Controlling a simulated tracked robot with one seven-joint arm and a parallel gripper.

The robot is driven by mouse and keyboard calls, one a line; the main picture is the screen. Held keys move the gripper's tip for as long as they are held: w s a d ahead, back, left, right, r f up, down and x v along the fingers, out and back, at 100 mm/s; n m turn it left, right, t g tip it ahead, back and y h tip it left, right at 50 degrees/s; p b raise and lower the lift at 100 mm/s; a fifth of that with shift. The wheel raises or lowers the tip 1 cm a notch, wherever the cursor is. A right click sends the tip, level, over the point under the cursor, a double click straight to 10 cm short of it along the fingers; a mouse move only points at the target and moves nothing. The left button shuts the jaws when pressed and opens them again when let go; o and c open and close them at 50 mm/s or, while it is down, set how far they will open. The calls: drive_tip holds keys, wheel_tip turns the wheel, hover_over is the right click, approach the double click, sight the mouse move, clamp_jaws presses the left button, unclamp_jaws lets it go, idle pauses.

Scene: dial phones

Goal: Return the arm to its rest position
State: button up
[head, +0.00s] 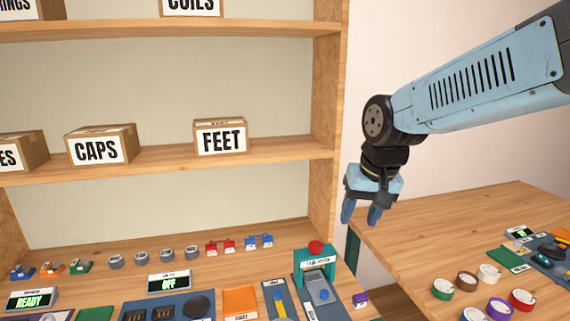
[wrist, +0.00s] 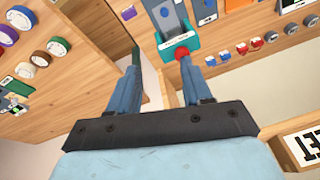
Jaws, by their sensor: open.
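My gripper (head: 361,214) hangs from my blue arm at the right of the head view, fingers pointing down, in front of the wall just right of the shelf's side panel. In the wrist view my gripper (wrist: 157,72) shows two blue fingers spread apart with nothing between them. It is open and empty, and I see it touching nothing. The arm reaches in from the upper right, raised above the tables.
A teal press with a red knob (head: 316,247) stands below my gripper.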

drive_tip(key=s+d+r+t+h, duration=0.1)
drive_tip(key=s+d+r, duration=0.3)
drive_tip(key=s+d, duration=0.4)
drive_tip(key=shift+s+d+t, duration=0.15)
drive_tip(key=shift+s+t, duration=0.6)
drive_tip(key=shift+t, duration=0.05)
drive_tip(key=shift+r, duration=0.1)
drive_tip(key=shift+c, duration=0.2)
drive_tip(key=shift+c, duration=0.4)
